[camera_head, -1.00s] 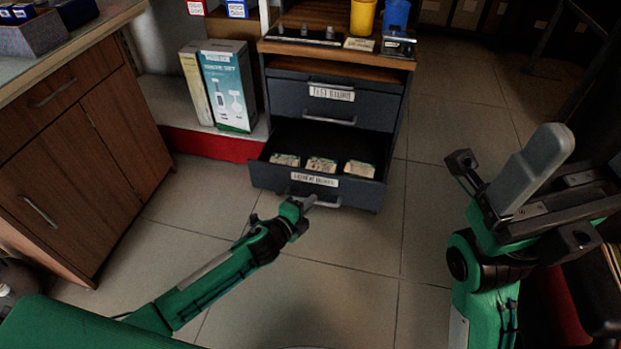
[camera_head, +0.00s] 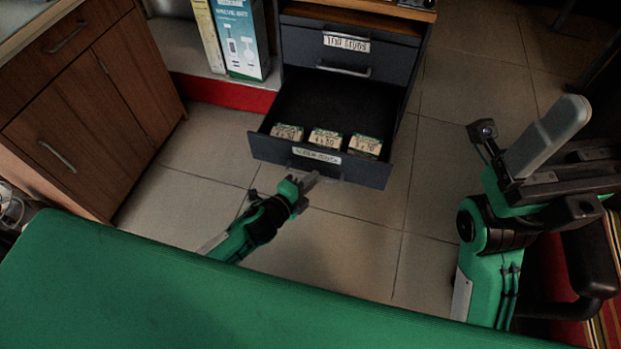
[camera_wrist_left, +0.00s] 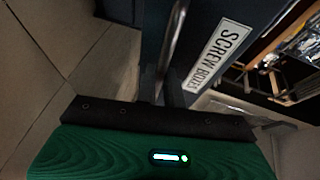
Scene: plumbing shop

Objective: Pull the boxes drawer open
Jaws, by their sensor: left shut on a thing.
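The dark grey boxes drawer (camera_head: 270,149) is the lower drawer of a cabinet and stands well out, showing its dark inside. Three small boxes (camera_head: 326,138) sit behind its front panel. In the left wrist view its label (camera_wrist_left: 218,54) reads "SCREW BOXES", and its metal bar handle (camera_wrist_left: 172,38) runs down between my fingers. My left gripper (camera_head: 310,181) is at the front of the drawer, shut on this handle; the grip itself is small in the head view. My right gripper (camera_head: 530,170) is raised at the right, away from the cabinet; its jaw opening is unclear.
The upper drawer (camera_head: 345,52) is shut. A wooden cabinet (camera_head: 85,120) stands at the left, and a boxed product (camera_head: 240,40) stands on a red-edged ledge (camera_head: 230,95). Tiled floor (camera_head: 340,240) is clear in front of the drawer.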

